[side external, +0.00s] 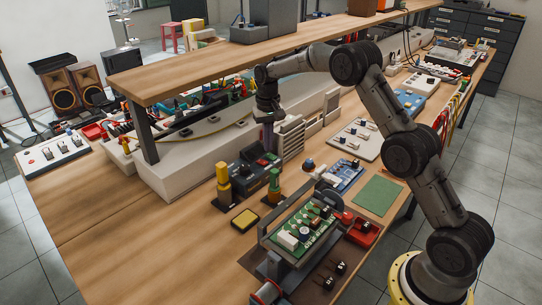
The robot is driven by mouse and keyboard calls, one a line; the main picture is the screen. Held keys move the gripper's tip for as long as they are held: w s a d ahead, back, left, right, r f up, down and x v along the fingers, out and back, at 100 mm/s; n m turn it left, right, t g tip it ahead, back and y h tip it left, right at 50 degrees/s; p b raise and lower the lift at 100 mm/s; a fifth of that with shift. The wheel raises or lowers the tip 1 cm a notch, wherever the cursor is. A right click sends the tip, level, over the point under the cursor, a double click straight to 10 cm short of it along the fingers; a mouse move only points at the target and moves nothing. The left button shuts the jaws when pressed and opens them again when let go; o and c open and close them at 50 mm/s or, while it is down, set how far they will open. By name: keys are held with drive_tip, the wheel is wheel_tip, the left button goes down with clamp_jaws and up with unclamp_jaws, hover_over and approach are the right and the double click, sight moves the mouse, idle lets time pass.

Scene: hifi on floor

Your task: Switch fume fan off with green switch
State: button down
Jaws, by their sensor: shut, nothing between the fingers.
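My gripper (268,146) points down at the centre of the side external view. Its fingers are shut and empty. It is at or just above a dark box (246,174) with red and green parts on its top, near the back edge of the open bench area. I cannot tell whether the fingertips touch it. No fan is clearly identifiable.
A raised wooden shelf (190,78) runs above the bench behind my gripper. A circuit board in a holder (304,233) stands at the front. A green mat (377,196) and a white panel (356,138) lie to the right. The wooden bench (130,235) is clear at front left.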

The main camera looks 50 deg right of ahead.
sight(268, 154)
drive_tip(key=shift+f, duration=0.95)
idle(0.7)
drive_tip(key=shift+r, duration=3.55)
